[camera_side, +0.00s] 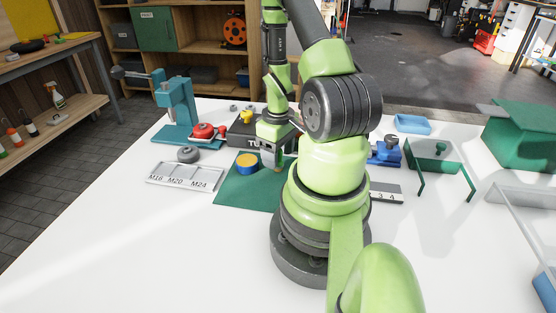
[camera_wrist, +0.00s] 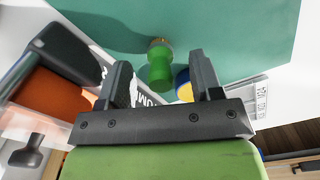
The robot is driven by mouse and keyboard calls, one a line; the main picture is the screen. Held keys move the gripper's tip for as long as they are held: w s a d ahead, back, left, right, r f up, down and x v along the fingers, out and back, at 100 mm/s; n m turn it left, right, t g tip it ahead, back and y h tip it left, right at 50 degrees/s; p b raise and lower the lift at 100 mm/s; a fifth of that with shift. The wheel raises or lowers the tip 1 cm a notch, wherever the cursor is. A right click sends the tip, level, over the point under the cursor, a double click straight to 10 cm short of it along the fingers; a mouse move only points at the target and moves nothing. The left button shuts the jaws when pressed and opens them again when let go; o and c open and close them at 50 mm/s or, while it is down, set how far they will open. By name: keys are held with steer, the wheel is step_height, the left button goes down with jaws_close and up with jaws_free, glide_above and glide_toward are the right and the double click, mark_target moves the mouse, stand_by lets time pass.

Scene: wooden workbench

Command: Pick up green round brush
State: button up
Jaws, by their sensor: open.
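The green round brush (camera_wrist: 159,70) shows in the wrist view as a green cylinder with a small tan end, over the green mat (camera_wrist: 240,35). My gripper (camera_wrist: 162,78) is open, with one dark finger on each side of the brush in that view. I see clear space between the brush and both fingers, and cannot tell its exact depth. In the side view my gripper (camera_side: 273,158) points down over the mat (camera_side: 238,190), and the brush is mostly hidden by my arm.
A yellow and blue round piece (camera_side: 247,164) lies on the mat near my gripper. A white tray marked M16, M20, M24 (camera_side: 185,176) is to the left. A dark box (camera_side: 243,133) and a teal press (camera_side: 176,110) stand behind. The front left table (camera_side: 130,240) is clear.

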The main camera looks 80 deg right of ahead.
steer(key=shift+f, duration=0.9)
steer(key=c, duration=1)
steer(key=shift+r, duration=0.15)
step_height(320, 180, up, 9)
steer(key=shift+w+r, duration=0.15)
steer(key=shift+r, duration=0.05)
steer(key=w+a+r+n, duration=0.2)
steer(key=w+a+r, duration=0.1)
steer(key=w+a, duration=0.5)
steer(key=w+a+r+n, duration=0.2)
steer(key=w+a+r, duration=0.2)
steer(key=w+a, duration=0.3)
steer(key=a, duration=0.4)
steer(key=shift+w+a+n, duration=0.2)
steer(key=shift+w+n, duration=0.1)
steer(key=shift+w, duration=0.05)
